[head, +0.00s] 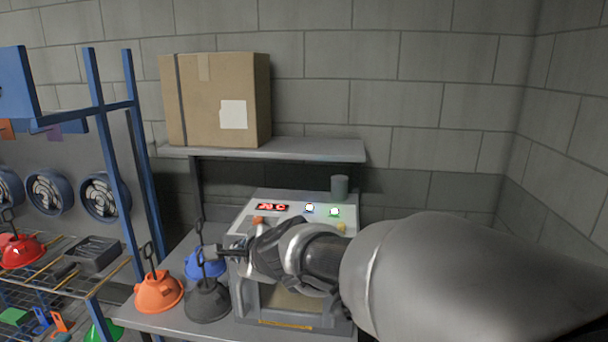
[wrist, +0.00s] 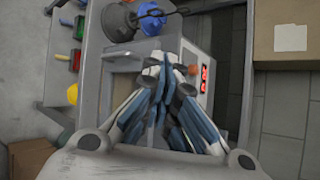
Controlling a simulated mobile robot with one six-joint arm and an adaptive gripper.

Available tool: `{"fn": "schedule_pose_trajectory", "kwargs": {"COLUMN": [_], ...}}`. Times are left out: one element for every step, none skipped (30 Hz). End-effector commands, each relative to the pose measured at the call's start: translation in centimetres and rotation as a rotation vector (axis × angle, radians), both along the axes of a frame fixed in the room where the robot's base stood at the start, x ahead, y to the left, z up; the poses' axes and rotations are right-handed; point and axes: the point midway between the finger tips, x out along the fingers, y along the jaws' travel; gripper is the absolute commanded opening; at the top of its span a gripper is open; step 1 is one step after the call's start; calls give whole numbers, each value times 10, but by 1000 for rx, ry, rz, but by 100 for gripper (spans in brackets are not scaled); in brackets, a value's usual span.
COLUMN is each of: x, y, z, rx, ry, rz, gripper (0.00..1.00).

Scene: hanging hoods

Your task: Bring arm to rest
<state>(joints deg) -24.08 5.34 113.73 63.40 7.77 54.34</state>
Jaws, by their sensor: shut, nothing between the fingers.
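My gripper (head: 224,252) is shut and empty. In the head view my arm reaches in from the right, in front of a grey machine (head: 290,318) with a red display and lit buttons. The fingertips are at the machine's left side, close to the hook of a dark grey hood (head: 207,302); I cannot tell whether they touch. A blue hood (head: 206,266) and an orange hood (head: 158,292) stand beside it on the bench. In the wrist view the closed fingers (wrist: 168,68) point toward the blue hood (wrist: 152,22) and the dark hood (wrist: 118,22).
A cardboard box (head: 222,100) sits on a shelf (head: 310,149) above the machine. A blue-framed rack (head: 118,150) with a red hood (head: 22,252) and tools is at the left. Block walls close off the back and right.

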Motion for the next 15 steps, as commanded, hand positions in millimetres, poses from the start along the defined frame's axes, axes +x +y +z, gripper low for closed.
{"fn": "schedule_pose_trajectory", "kwargs": {"x": [-22,-35,-55,-71,-86,-108,-124,-141,-164,-180,-196,-215,-229,-242,-257], "y": [-22,-34,-49,-61,-74,-91,-105,-118,-137,-151,-165,-182,-194,-205,-219], "z": [10,12,13,11,9,4,-1,-6,-15,-22,-30,-39,-46,-51,-59], "rx": [-102,-174,-273,-347,-423,-525,-602,-679,-779,-851,-918,-1000,-1055,-1105,-1164], "ry": [-54,-82,-117,-139,-160,-180,-191,-200,-203,-200,-194,-183,-171,-157,-138], "rz": [92,155,240,302,364,446,506,567,646,705,759,827,876,922,974], "gripper": [0,0,0,0,0,0,0,0,0,0,0,0,0,0,0]}}
